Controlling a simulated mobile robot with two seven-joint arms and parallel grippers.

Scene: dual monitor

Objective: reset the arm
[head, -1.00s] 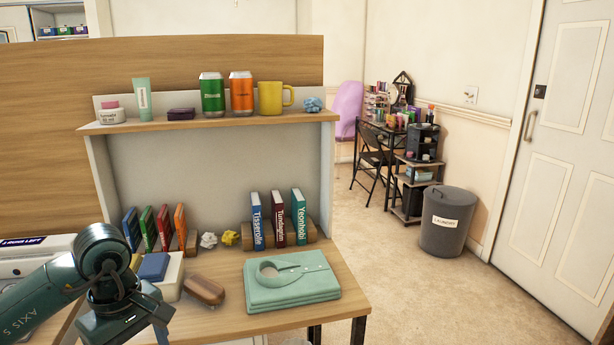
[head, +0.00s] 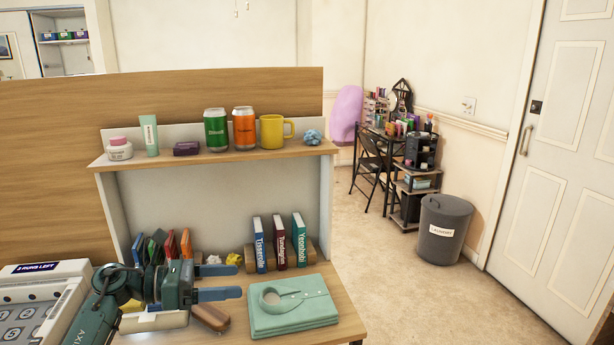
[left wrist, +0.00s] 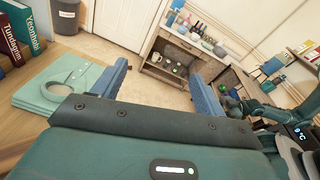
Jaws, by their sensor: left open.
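My left gripper (head: 222,282) comes in from the lower left in the head view, with its two blue fingers pointing right above the desk (head: 350,325). It is open and empty; in the left wrist view its fingers (left wrist: 160,88) stand apart with only floor and distant furniture between them. It is left of the folded green shirt (head: 293,308) and in front of the books. It partly hides the brown object (head: 211,318) on the desk. My right gripper cannot be made out.
The shelf (head: 230,157) above holds cans, a yellow mug (head: 272,132) and small items. Books (head: 278,243) and crumpled paper stand at the back of the desk. A keypad device (head: 40,300) is at left. A laundry bin (head: 443,230) stands on open floor.

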